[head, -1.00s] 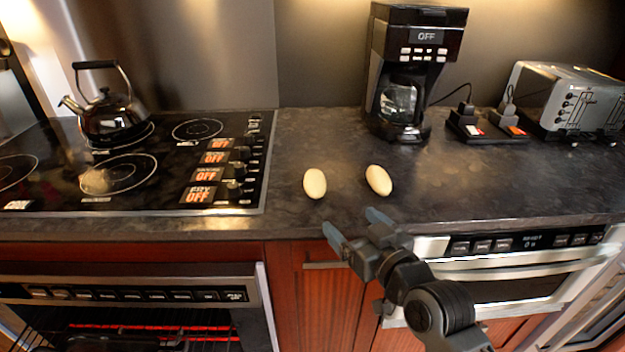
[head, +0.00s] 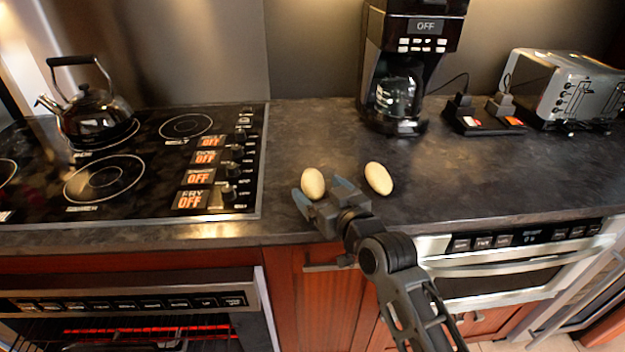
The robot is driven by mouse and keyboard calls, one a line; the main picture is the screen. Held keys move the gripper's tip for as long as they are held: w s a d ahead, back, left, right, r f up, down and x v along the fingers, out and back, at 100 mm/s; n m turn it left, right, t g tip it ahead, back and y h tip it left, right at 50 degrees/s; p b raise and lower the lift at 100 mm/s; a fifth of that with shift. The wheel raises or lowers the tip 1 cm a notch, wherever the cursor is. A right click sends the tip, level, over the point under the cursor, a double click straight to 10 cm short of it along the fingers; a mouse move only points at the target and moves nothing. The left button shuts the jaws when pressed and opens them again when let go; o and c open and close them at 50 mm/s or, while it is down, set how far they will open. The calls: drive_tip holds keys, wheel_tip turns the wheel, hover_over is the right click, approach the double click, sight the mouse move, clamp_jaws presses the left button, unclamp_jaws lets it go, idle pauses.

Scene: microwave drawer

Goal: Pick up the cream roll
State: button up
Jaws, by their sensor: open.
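Two pale cream oval rolls lie on the dark countertop. The left roll (head: 313,183) is at my gripper (head: 318,190), which is open with one finger on each side of the roll's near end in the picture. I cannot tell whether the fingers touch it. The right roll (head: 379,178) lies a short way to the right of the gripper, apart from it. Both rolls look alike, and nothing shows which one the task names. The near end of the left roll is partly hidden by the gripper.
A stovetop (head: 110,175) with a kettle (head: 92,112) is at left. A coffee maker (head: 402,70) and a toaster (head: 568,88) stand at the back. The microwave drawer (head: 510,262) is below the counter (head: 480,180) at right. The counter right of the rolls is clear.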

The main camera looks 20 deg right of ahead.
drive_tip(key=shift+w+f, duration=0.15)
drive_tip(key=shift+w, duration=0.85)
drive_tip(key=c, duration=1.2)
